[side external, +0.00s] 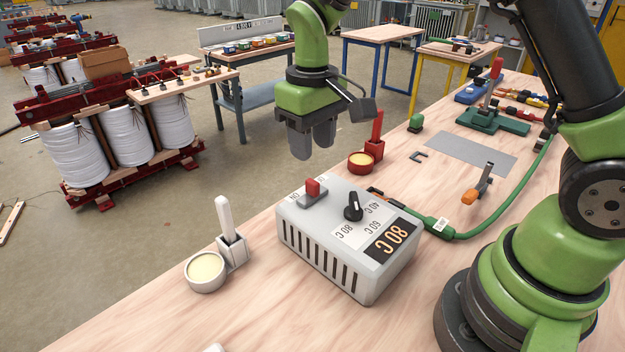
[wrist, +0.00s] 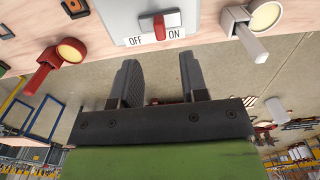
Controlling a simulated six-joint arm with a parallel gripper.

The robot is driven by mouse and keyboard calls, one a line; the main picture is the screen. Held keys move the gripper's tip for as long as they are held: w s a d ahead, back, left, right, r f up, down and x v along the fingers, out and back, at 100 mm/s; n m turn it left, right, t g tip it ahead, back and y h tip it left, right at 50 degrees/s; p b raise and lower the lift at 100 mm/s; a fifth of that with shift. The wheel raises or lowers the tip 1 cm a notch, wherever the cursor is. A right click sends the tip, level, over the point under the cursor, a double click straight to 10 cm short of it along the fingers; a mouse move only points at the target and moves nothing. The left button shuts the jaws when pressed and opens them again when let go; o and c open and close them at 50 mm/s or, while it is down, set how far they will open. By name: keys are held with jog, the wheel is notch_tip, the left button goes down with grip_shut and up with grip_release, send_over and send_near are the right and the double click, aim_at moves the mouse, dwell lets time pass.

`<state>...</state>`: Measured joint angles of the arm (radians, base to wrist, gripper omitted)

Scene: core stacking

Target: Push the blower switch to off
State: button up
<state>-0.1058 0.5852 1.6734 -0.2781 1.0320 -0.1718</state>
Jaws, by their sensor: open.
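The grey blower box (side external: 345,245) stands on the wooden bench with vent slots along its front. Its red switch (side external: 313,187) stands up from a grey base on the top; whether it leans toward OFF or ON is hard to tell. In the wrist view the red switch (wrist: 159,27) sits at the top centre, with OFF (wrist: 160,43) printed to its left and ON to its right. My gripper (side external: 311,146) hangs above and behind the switch in the side view, apart from it. In the wrist view its two fingers (wrist: 158,65) are spread with nothing between them.
The blower has a black dial (side external: 352,207) and an orange 80 C display (side external: 389,238). A green hose (side external: 500,215) runs right. Bench front is mostly clear.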

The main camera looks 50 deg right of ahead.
aim_at(313, 181)
notch_tip(313, 181, down, 8)
jog(key=shift+c, duration=0.4)
grip_shut()
